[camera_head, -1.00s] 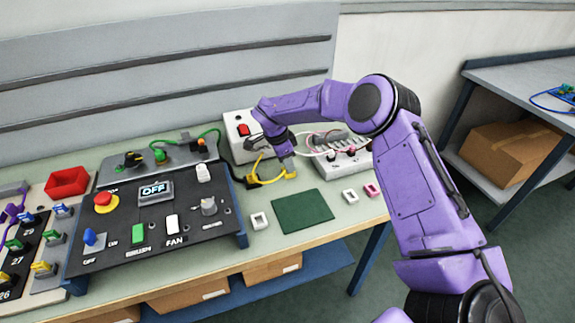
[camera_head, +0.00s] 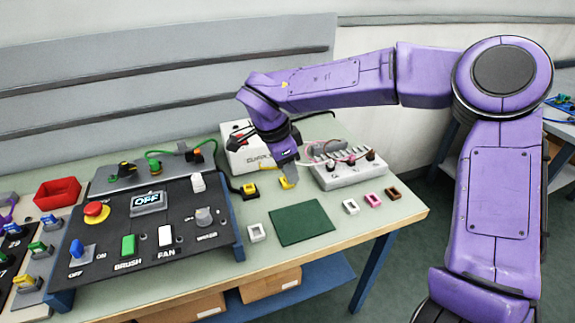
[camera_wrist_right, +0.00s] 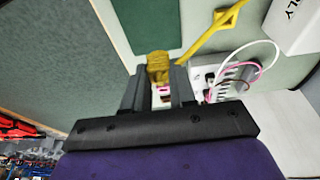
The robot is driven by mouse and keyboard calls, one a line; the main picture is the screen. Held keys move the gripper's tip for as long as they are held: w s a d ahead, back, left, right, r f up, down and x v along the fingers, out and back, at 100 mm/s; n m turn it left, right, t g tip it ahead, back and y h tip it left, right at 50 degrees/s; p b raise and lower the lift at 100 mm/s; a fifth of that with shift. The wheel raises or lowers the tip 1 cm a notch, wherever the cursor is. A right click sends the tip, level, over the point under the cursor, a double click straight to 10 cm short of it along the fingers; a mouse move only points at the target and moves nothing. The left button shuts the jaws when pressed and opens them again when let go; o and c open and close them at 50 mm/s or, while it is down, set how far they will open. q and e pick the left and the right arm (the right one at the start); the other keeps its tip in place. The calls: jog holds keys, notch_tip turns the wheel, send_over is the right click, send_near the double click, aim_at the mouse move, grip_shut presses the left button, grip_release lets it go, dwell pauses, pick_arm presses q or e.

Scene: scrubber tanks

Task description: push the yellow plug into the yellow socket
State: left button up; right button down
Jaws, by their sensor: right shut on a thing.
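My right gripper (camera_head: 287,180) reaches down over the bench beside the white power supply. It is shut on the yellow plug (camera_head: 288,184), which shows just below the fingers. In the right wrist view the yellow plug (camera_wrist_right: 158,66) sits between the two dark fingertips, and a yellow cable runs at the upper right. A yellow-and-black connector (camera_head: 250,190) lies left of the gripper, with a black cable leading up-left; I cannot tell whether it is the socket. My left gripper is not in view.
The black control panel (camera_head: 120,245) with switches stands at left. A white terminal box (camera_head: 345,178) with thin wires is right of the gripper. A green mat (camera_head: 302,222) and several small square frames lie in front. The white power supply (camera_head: 240,158) stands behind.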

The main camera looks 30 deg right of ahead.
jog(key=w+a+p, duration=0.4)
jog(key=w+p, duration=0.7)
jog(key=w, duration=0.4)
jog(key=shift+a+f+b, duration=0.15)
jog(key=shift+f+b, duration=1.75)
jog(key=shift+f, duration=3)
jog(key=shift+a+r+p, duration=0.1)
jog(key=shift+p, duration=0.2)
jog(key=shift+s+f, duration=0.1)
jog(key=shift+f, duration=0.15)
jog(key=shift+f+b, duration=0.75)
jog(key=shift+f, duration=0.15)
jog(key=shift+c, duration=1.8)
grip_release()
jog(key=shift+r, duration=0.1)
